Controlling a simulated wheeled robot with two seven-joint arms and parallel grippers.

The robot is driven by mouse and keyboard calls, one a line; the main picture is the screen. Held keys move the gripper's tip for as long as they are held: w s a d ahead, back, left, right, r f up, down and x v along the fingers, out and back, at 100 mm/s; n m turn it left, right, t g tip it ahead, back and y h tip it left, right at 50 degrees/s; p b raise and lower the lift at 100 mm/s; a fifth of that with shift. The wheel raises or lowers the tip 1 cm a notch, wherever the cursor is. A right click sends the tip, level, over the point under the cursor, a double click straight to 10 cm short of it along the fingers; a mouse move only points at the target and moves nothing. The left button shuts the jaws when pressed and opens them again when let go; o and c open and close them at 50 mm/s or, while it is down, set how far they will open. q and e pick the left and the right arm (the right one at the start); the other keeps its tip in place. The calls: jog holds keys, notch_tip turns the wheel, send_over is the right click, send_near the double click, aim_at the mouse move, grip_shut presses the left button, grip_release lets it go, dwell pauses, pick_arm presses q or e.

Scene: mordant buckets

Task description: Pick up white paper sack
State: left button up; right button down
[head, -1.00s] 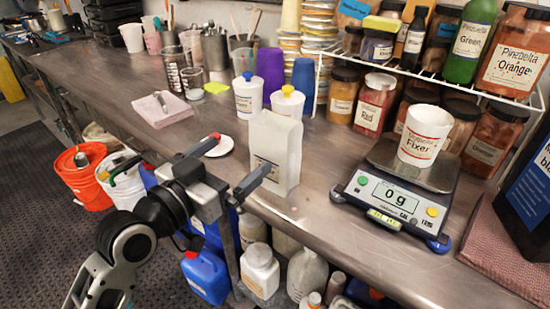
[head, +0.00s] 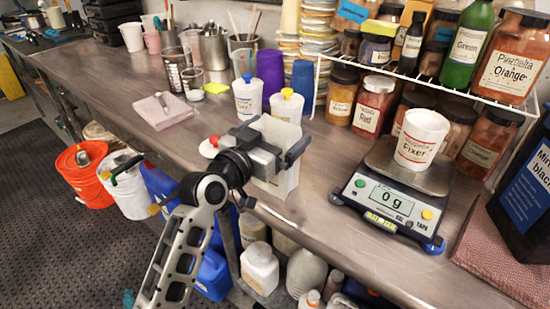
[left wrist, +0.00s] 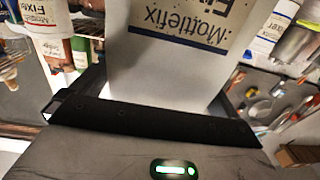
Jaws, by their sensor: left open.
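The white paper sack (head: 285,182) stands upright on the steel bench near its front edge. My left gripper (head: 277,150) is at the sack's upper part, with its open fingers on either side of it. The gripper hides part of the sack's front. In the left wrist view the sack (left wrist: 170,75) fills the space between the fingers, its label "Mottlefix" upside down. I cannot tell whether either finger touches it. My right gripper is in neither view.
A scale (head: 390,205) bearing a Fixer tub (head: 421,140) stands right of the sack. Jars crowd the rack at right.

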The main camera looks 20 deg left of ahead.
pick_arm(q)
jog(key=c, duration=1.4)
